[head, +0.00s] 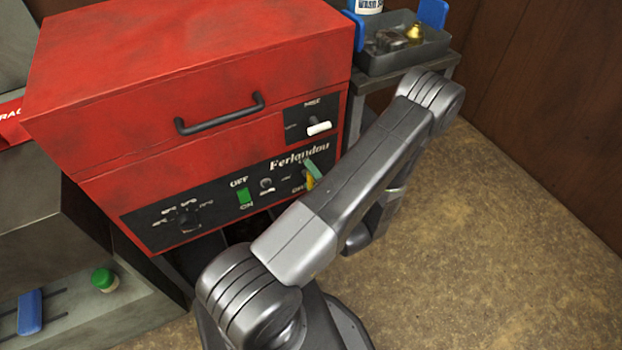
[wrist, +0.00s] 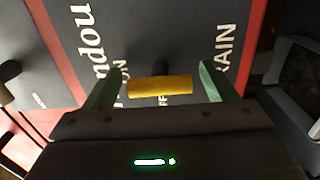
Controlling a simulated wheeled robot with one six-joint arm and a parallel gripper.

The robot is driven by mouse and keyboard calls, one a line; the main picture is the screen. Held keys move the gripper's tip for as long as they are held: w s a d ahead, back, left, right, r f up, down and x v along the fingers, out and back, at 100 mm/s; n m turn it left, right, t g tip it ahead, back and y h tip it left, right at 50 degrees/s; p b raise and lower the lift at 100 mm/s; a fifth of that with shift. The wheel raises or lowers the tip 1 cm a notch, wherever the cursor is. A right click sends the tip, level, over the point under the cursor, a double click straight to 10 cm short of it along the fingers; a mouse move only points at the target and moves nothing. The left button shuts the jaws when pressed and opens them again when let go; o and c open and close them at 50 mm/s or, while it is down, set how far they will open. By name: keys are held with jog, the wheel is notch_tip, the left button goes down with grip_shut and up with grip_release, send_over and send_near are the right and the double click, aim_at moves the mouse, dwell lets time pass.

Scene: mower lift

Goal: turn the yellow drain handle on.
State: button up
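The yellow drain handle (wrist: 160,86) is on the dark control panel of the red machine, under the "Ferlandou" lettering. In the wrist view it sits between the two green fingers of my gripper (wrist: 158,84), with a gap on each side. The gripper is open around it and does not appear to touch it. In the head view a bit of the yellow handle (head: 310,181) shows beside a green fingertip (head: 313,169); my arm hides the rest of the gripper. Part of the word "DRAIN" shows beside the handle in the wrist view.
The red machine (head: 200,85) has a black lid handle (head: 220,114), a white-tipped lever (head: 319,128), a green switch (head: 244,196) and a black knob (head: 189,219). A grey tray (head: 405,58) stands behind at right. The floor (head: 500,250) at right is clear.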

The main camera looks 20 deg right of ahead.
jog(key=shift+o, duration=0.8)
jog(key=s+d, duration=0.1)
jog(key=s, duration=1.2)
jog(key=shift+s, duration=0.4)
jog(key=shift+w, duration=0.1)
jog(key=w, duration=0.9)
jog(key=w+a, duration=0.1)
jog(key=w, duration=0.3)
jog(key=shift+w, duration=0.35)
